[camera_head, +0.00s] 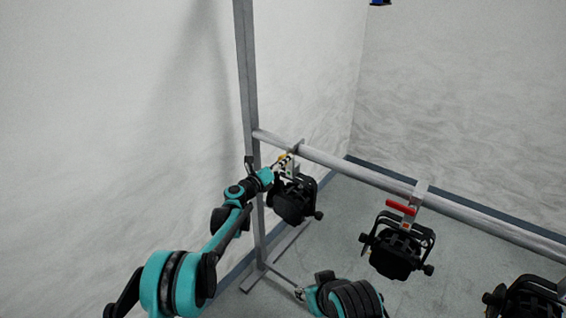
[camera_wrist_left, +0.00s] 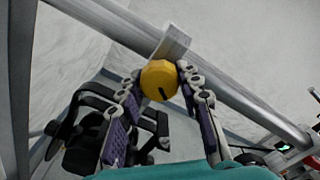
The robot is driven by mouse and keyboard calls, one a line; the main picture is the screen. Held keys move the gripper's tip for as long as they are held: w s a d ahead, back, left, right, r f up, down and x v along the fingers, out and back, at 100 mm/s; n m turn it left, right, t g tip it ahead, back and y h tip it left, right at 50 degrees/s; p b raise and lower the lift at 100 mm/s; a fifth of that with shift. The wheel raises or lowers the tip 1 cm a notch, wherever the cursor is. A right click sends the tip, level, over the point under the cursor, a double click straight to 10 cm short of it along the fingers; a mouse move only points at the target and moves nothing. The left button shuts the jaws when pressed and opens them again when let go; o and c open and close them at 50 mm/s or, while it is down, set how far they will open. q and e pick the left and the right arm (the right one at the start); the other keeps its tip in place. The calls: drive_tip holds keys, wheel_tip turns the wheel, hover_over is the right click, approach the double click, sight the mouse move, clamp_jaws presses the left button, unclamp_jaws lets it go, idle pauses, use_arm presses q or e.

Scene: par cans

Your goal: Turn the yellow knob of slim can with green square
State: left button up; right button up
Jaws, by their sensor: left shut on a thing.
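The yellow knob (camera_wrist_left: 160,80) sits on the clamp of the leftmost black can (camera_head: 293,200), which hangs from the grey pipe. In the head view the knob (camera_head: 283,157) is small and partly covered by the gripper. My left gripper (camera_wrist_left: 160,74) is shut on the knob, one finger on each side of it. The same gripper (camera_head: 281,162) shows at the pipe's left end in the head view. I see no green square on this can.
A second black can (camera_head: 397,250) with a red handle (camera_head: 400,208) hangs to the right, and a third (camera_head: 530,298) is cut off at the lower right. The pipe (camera_head: 400,187) runs behind the left gripper, near an upright post (camera_head: 247,80). A small green mark (camera_wrist_left: 283,146) shows at right in the wrist view.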

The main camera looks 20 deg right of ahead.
use_arm(q)
drive_tip(key=o, duration=1.2)
drive_tip(key=shift+c, duration=0.2)
drive_tip(key=shift+a, duration=0.1)
drive_tip(key=v, duration=1.2)
